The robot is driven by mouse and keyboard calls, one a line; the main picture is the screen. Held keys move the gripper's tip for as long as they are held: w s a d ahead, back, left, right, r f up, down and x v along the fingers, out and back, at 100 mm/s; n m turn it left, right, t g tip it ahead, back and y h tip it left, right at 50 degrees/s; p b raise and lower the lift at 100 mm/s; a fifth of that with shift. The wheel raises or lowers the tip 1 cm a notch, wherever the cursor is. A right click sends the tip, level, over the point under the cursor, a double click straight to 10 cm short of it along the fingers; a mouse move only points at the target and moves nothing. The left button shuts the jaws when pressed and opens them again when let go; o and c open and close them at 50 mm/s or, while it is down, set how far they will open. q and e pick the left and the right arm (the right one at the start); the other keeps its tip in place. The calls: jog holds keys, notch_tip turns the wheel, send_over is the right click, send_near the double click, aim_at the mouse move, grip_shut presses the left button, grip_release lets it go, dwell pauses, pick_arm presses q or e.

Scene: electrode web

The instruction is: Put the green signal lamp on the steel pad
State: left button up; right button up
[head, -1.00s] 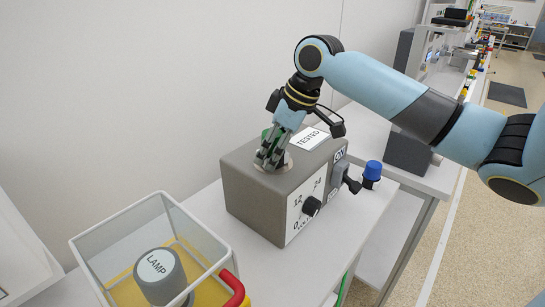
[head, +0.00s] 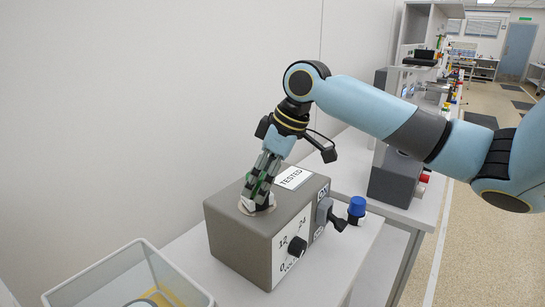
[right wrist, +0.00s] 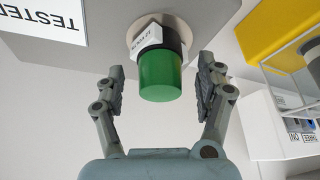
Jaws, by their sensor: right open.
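The green signal lamp (right wrist: 160,76) has a green cap, a dark base and a white tag. In the right wrist view its base meets the round pale steel pad (right wrist: 177,24) on the grey box. My right gripper (right wrist: 160,90) is open, with one finger on each side of the lamp and a gap to each. In the head view this gripper (head: 257,198) points down at the pad on the box top, and its fingers hide most of the lamp. My left gripper is not in view.
The grey box (head: 238,240) carries a TESTED label, a knob and a switch. A blue-capped item (head: 357,205) stands to its right. A clear-walled bin (head: 190,285) is at the lower left, in front of the box. A plain wall stands behind.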

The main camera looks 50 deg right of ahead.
jog(key=v, duration=0.8)
jog(key=shift+r, duration=0.3)
jog(key=shift+s, duration=0.15)
jog(key=shift+f, duration=0.1)
